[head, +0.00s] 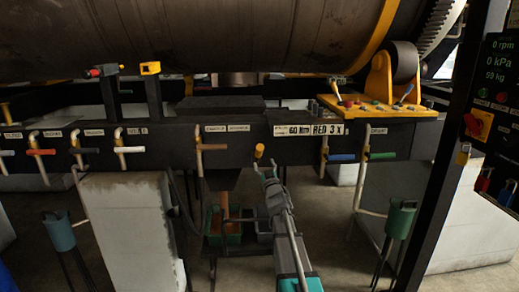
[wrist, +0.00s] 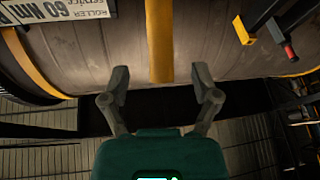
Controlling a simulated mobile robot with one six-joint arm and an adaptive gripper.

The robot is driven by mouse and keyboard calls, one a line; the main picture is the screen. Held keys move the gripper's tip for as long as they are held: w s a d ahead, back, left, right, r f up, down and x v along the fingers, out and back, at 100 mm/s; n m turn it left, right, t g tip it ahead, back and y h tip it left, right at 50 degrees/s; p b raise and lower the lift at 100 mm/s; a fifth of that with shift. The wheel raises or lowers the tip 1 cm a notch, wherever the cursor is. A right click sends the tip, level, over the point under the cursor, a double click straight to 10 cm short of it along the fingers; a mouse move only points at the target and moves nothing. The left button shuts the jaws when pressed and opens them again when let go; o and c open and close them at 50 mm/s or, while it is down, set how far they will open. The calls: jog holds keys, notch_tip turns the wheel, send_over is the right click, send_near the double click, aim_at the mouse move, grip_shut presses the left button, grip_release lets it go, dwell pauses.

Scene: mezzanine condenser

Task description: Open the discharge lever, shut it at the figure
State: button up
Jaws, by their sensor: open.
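A short yellow handle (head: 259,150) stands out in front of the dark beam, just above my gripper (head: 265,172) in the head view. In the wrist view a yellow bar (wrist: 160,40) runs down between the open fingers of my gripper (wrist: 161,88); I cannot tell whether it touches them. No readable label marks either as the discharge lever. The panel at right (head: 499,58) reads 0 rpm, 0 kPa and 59 kg.
Levers with red (head: 42,152), white (head: 129,149), blue (head: 341,157) and green (head: 382,155) handles line the beam. A large drum (head: 180,40) lies above. A copper-coloured column (head: 224,204) stands under a chute, above a green bin (head: 217,239). Concrete blocks (head: 130,235) flank the floor.

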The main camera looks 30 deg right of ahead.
aim_at(260, 154)
jog(key=p+x, duration=0.2)
jog(key=x, duration=0.5)
jog(key=shift+w+d+r, duration=0.1)
jog(key=shift+w, duration=0.3)
grip_shut()
